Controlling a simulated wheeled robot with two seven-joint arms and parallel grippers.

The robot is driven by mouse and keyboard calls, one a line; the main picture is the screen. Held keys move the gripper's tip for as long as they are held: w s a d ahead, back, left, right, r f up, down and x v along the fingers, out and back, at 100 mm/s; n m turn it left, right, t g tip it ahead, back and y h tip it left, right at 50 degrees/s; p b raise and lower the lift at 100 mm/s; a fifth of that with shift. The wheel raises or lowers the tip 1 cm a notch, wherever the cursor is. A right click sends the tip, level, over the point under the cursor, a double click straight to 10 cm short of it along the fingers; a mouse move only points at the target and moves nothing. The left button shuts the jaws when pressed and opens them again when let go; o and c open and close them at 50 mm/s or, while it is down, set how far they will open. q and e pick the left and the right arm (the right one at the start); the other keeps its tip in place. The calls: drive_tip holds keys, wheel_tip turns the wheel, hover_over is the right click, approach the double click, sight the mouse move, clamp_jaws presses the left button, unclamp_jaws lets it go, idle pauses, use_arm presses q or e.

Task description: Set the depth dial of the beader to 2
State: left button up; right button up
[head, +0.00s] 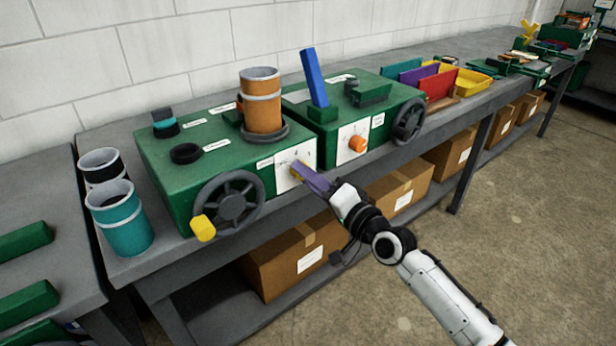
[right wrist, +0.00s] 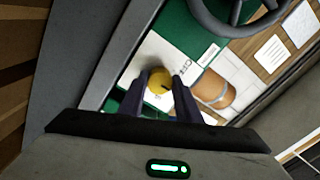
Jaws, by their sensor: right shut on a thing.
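A green machine (head: 180,150) with a side handwheel and an orange duct piece on top stands on the bench. Its front has a white dial plate (head: 288,182). My right gripper (head: 300,172) reaches this plate from the right. In the right wrist view my right gripper (right wrist: 158,98) is shut on a yellow dial knob (right wrist: 159,76), a finger on each side. A dark mark shows on the knob. The plate in that view (right wrist: 150,50) carries lettering that looks like OFF; its numbers are not readable. The machine's name labels are too small to read. My left gripper is not in view.
A second green machine (head: 383,105) with a blue lever (head: 314,76) and an orange dial (head: 358,144) stands to the right. The left machine's handwheel (head: 228,202) has a yellow handle (head: 203,228). A teal duct piece (head: 125,225) stands at left. Cardboard boxes (head: 295,262) sit below.

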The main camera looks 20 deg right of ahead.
drive_tip(key=o, duration=1.1)
drive_tip(key=shift+c, duration=0.2)
drive_tip(key=v, duration=1)
drive_tip(key=shift+s+d, duration=0.1)
drive_tip(key=shift+s, duration=0.05)
drive_tip(key=s+a+f+n+g+h, duration=0.2)
drive_tip(key=s+f+n+g, duration=0.2)
drive_tip(key=s+f, duration=0.8)
drive_tip(key=s+a+f+n+g+h, duration=0.1)
drive_tip(key=s+a+f+n+g, duration=0.2)
drive_tip(key=s+f, duration=1)
wheel_tip(320, 180, down, 6)
drive_tip(key=n+g, duration=0.1)
drive_tip(key=n, duration=0.2)
drive_tip(key=shift+s+a+r+n+g+h, duration=0.2)
drive_tip(key=shift+n+g+h, duration=0.1)
drive_tip(key=shift+g+h, duration=0.1)
